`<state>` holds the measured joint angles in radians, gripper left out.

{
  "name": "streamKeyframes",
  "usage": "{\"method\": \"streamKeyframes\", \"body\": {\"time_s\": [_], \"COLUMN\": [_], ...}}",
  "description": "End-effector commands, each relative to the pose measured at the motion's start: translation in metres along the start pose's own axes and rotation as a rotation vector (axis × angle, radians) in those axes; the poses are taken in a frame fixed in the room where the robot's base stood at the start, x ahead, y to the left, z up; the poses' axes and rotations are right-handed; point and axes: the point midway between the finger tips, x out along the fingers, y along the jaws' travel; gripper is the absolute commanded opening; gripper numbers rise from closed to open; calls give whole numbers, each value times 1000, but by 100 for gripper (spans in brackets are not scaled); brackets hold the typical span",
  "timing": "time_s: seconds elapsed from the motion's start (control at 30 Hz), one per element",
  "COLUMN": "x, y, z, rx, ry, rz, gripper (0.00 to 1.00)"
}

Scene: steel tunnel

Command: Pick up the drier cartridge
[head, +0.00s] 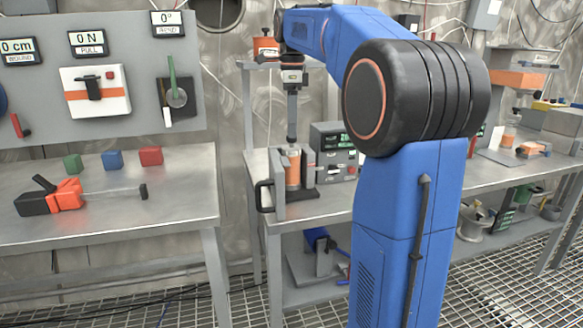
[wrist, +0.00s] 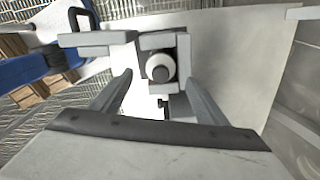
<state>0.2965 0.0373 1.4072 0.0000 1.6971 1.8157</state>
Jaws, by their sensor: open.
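The drier cartridge appears to be the orange cylinder (head: 293,169) standing upright in a grey holder (head: 279,190) on the middle bench. In the wrist view, its round white top with a dark centre (wrist: 160,68) shows inside the grey holder's frame (wrist: 183,50). My gripper (head: 292,140) points down just above the cartridge. In the wrist view my gripper (wrist: 160,88) is open, with one finger on each side of the white top. The fingers do not visibly grip anything. The exact gap between fingertips and cartridge is hard to tell.
A dark handle (head: 264,196) juts from the holder's left side. A grey instrument box (head: 335,150) stands close on its right. The left bench (head: 110,215) holds coloured cubes and an orange-black tool (head: 62,196).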

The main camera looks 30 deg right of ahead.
Motion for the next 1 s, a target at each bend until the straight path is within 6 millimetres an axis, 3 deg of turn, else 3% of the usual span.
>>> {"method": "streamKeyframes", "body": {"time_s": [0.4, 0.7, 0.77, 1.0], "x": [47, 51, 51, 51], "y": [-1, -1, -1, -1], "z": [2, 2, 2, 2], "rx": [0, 0, 0, 0], "ry": [0, 0, 0, 0], "rz": [0, 0, 0, 0], "gripper": [68, 68, 56, 0]}}
